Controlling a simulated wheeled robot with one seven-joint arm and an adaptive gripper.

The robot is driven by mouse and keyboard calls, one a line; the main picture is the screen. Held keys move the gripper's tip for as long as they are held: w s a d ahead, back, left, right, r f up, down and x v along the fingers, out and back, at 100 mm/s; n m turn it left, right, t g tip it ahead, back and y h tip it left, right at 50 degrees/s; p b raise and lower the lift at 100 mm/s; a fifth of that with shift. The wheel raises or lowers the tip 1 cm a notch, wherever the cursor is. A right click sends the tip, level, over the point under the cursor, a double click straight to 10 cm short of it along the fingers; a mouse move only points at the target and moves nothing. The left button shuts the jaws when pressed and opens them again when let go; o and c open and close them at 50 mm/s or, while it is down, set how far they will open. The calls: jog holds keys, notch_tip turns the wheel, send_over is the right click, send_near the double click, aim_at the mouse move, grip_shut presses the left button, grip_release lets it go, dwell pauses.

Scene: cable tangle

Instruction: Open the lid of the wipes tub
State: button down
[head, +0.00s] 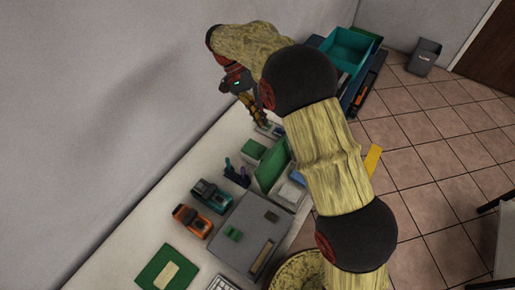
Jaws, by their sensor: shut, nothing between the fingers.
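My gripper (262,122) hangs at the end of my raised arm, above the far part of the bench, with its fingers pointing down. It is shut and holds nothing. Just beyond its tips is a small grey and blue item (277,131), partly hidden by my arm. I cannot tell for certain which thing is the wipes tub. A white box with a blue top part (290,191) stands at the bench's right side, partly behind my arm. No lid can be made out clearly.
A green upright panel (271,166) and a green block (253,150) stand near the gripper. A teal bin (348,48) stands behind. A wall borders the left.

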jog(key=a+f+n+t+y+b, duration=0.1)
jog(key=a+f+n+t+y, duration=0.15)
jog(key=f+n, duration=0.6)
jog(key=a+f+n+t+y+b, duration=0.1)
jog(key=a+f+n+t+y, duration=0.15)
jog(key=f+n, duration=0.55)
jog(key=shift+m, duration=0.35)
jog(key=d, duration=0.1)
jog(key=s+d, duration=0.1)
jog(key=d, duration=0.1)
jog(key=shift+s+d+r, duration=0.2)
jog(key=shift+s+d, duration=0.15)
jog(key=shift+d, duration=0.05)
